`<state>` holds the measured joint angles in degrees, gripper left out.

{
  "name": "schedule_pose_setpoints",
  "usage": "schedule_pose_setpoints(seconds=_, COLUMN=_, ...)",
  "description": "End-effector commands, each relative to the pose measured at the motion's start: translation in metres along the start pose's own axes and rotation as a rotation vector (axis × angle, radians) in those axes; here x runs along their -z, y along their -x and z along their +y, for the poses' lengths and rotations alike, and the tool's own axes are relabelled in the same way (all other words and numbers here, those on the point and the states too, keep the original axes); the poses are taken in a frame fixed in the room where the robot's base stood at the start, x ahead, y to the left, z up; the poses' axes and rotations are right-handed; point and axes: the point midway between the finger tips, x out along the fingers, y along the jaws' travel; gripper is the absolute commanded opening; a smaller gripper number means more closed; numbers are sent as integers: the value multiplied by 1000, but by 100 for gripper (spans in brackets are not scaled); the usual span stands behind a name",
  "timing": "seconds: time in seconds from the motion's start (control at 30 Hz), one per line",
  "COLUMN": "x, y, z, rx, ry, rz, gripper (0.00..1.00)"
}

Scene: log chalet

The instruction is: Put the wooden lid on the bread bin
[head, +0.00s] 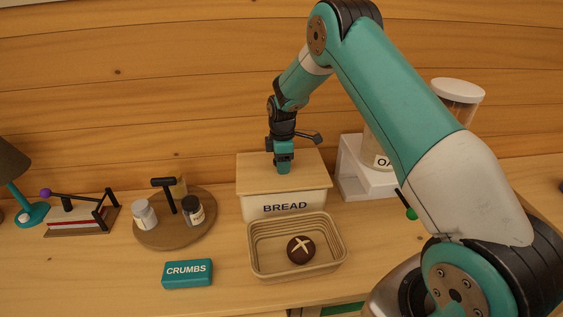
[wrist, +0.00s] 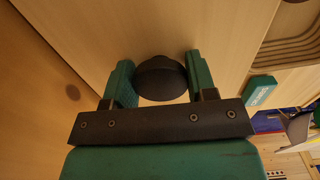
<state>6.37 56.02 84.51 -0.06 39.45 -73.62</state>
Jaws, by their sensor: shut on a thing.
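The bread bin (head: 285,206) is a cream box marked BREAD on the counter. The wooden lid (head: 255,175) lies over the bin's top in the head view and looks about level. I cannot tell whether it is fully seated. My gripper (head: 284,168) points down at the middle of the lid. In the wrist view my gripper (wrist: 160,82) is shut on the lid's dark round knob (wrist: 161,77), with a green finger on each side. The pale wood of the lid (wrist: 150,30) fills much of that view. The knob is hidden in the head view.
A rectangular basket (head: 262,266) holding a dark round loaf (head: 300,249) stands just in front of the bin. A teal CRUMBS box (head: 187,273) and a round wooden tray (head: 160,236) with jars are to the left. A white shelf (head: 352,178) stands close at right.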

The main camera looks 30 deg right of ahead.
Motion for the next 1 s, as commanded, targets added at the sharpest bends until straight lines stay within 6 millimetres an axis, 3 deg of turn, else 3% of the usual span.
schedule_pose_setpoints(seconds=0.9, x=0, y=-6, z=1, rx=-2, ry=0, rz=1, gripper=9)
schedule_pose_setpoints(seconds=0.93, x=0, y=-6, z=1, rx=-2, ry=0, rz=1, gripper=56)
schedule_pose_setpoints(seconds=1.0, x=0, y=-6, z=0, rx=-2, ry=0, rz=1, gripper=72)
